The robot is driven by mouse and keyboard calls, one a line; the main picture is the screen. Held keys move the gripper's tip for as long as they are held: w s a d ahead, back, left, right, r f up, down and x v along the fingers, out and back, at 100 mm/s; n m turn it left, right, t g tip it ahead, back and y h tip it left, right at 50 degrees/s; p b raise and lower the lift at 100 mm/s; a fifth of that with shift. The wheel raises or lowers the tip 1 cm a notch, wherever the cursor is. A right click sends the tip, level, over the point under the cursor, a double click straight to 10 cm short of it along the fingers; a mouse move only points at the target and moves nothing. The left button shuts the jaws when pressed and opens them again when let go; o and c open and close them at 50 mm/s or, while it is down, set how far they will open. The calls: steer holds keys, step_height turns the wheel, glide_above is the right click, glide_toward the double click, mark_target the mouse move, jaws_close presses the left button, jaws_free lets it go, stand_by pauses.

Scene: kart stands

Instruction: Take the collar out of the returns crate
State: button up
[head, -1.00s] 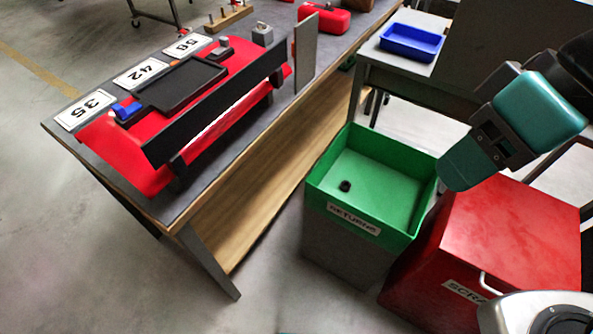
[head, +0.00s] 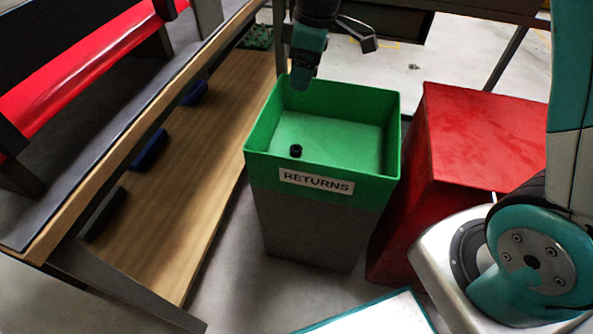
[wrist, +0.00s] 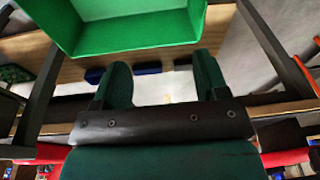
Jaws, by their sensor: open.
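The collar (head: 296,151) is a small dark ring lying on the floor of the green returns crate (head: 265,168), near its front left corner in the head view. The crate's green wall (wrist: 140,40) shows at the top of the wrist view; the collar cannot be seen there.
A red scrap bin (head: 480,135) stands close to the crate's right. A bench with a wooden lower shelf (head: 190,210) is on the left, with blue bins (head: 150,150) on the shelf. Bare floor lies in front of the crate.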

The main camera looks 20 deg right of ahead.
steer(key=n+b, duration=0.1)
steer(key=b, duration=0.2)
glide_toward(296, 148)
steer(key=f+b, duration=0.1)
steer(key=b, duration=0.1)
steer(key=a+f+b, duration=0.1)
steer(key=f, duration=0.1)
steer(key=shift+w+f+h+b, duration=0.1)
steer(key=shift+w+h+b, duration=0.1)
steer(key=shift+h+b, duration=0.2)
steer(key=f, duration=0.2)
steer(key=f+b, duration=0.1)
steer(key=f, duration=0.1)
steer(key=f+b, duration=0.1)
steer(key=f, duration=0.1)
steer(key=shift+a, duration=0.25)
steer(key=shift+r, duration=0.1)
steer(key=c, duration=1)
